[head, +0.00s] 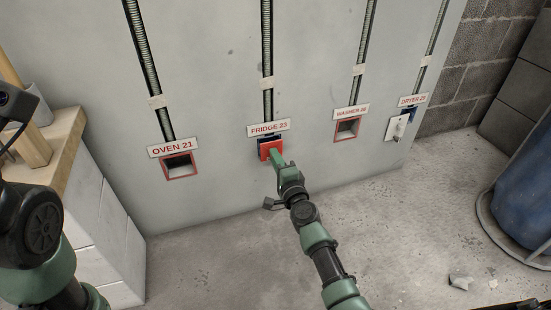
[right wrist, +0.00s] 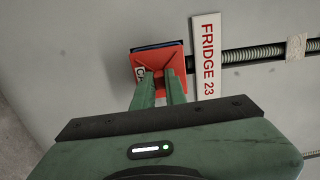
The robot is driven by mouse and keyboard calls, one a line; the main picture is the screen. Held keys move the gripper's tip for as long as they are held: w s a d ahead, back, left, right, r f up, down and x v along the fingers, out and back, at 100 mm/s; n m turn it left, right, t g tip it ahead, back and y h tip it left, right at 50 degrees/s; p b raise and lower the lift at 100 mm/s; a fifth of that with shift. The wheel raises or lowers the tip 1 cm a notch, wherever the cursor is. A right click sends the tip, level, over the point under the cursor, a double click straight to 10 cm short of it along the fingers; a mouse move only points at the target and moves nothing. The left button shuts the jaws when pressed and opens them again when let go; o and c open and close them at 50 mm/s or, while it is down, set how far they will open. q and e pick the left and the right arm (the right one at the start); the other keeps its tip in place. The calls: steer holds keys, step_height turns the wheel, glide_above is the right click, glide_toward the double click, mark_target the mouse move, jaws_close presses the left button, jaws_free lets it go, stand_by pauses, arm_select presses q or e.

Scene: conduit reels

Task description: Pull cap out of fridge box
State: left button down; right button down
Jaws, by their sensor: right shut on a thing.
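The red cap (head: 265,151) is at the fridge box, under the sign FRIDGE 23 (head: 269,128) on the grey wall. In the right wrist view the cap (right wrist: 171,56) is a red square piece with a partly covered white label. A dark blue edge of the fridge box (right wrist: 150,47) shows behind it. My right gripper (head: 275,157) is at the cap, and its green fingers (right wrist: 160,78) are shut on the cap's middle. I cannot tell how deep the cap sits in the box. My left arm shows at the left edge, but its gripper does not.
Open red-rimmed boxes sit at OVEN 21 (head: 180,166) and WASHER (head: 347,129). A white switch plate (head: 396,128) is at DRYER. A wooden-topped bench (head: 62,135) stands left, a blue barrel (head: 522,185) right. The floor before the wall is mostly clear.

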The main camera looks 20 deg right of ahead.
steer(key=shift+s, duration=0.1)
steer(key=shift+s+p, duration=0.6)
steer(key=shift+s, duration=1.85)
